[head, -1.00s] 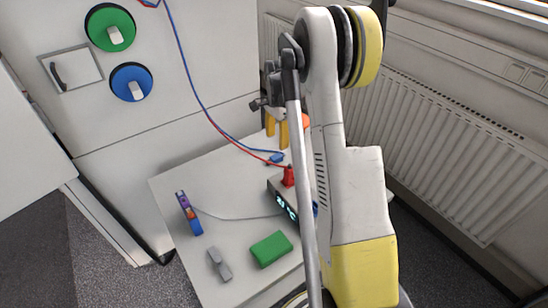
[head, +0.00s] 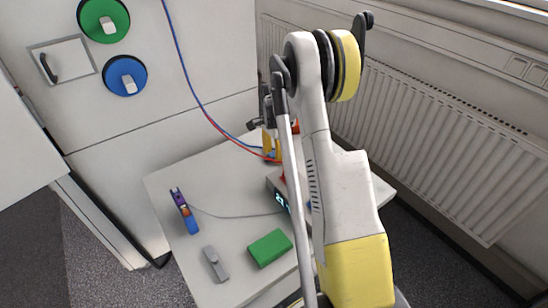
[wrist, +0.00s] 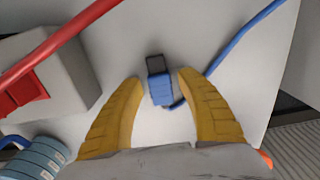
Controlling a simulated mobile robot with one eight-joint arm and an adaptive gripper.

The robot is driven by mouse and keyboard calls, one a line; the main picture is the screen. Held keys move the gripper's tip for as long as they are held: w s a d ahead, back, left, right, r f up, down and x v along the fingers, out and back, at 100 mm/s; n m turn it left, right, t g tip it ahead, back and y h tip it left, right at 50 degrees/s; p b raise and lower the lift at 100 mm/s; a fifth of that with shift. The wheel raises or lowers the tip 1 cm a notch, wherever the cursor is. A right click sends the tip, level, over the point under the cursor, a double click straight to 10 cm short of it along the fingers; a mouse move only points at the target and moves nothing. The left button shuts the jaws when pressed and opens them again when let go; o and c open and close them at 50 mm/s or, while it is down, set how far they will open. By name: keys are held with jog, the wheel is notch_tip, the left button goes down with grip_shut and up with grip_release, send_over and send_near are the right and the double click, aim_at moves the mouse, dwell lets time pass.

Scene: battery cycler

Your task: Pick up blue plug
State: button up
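The blue plug (wrist: 160,82) lies on the white table in the wrist view, with its dark end away from me and its blue cable curving off to the upper right. My gripper (wrist: 159,76) is open, with one yellow finger on each side of the plug. Gaps show between the plug and both fingers. In the head view my gripper (head: 270,146) is at the table's far side, partly behind my arm, and the plug cannot be made out clearly there.
A grey box with a red plug (wrist: 22,92) and red cable is left of my gripper. A light blue coil-like object (wrist: 35,158) is at lower left. A green block (head: 270,248), grey tool (head: 215,264) and purple-blue device (head: 184,211) lie on the table (head: 168,184).

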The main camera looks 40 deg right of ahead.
grip_shut()
jog(key=shift+r, duration=0.1)
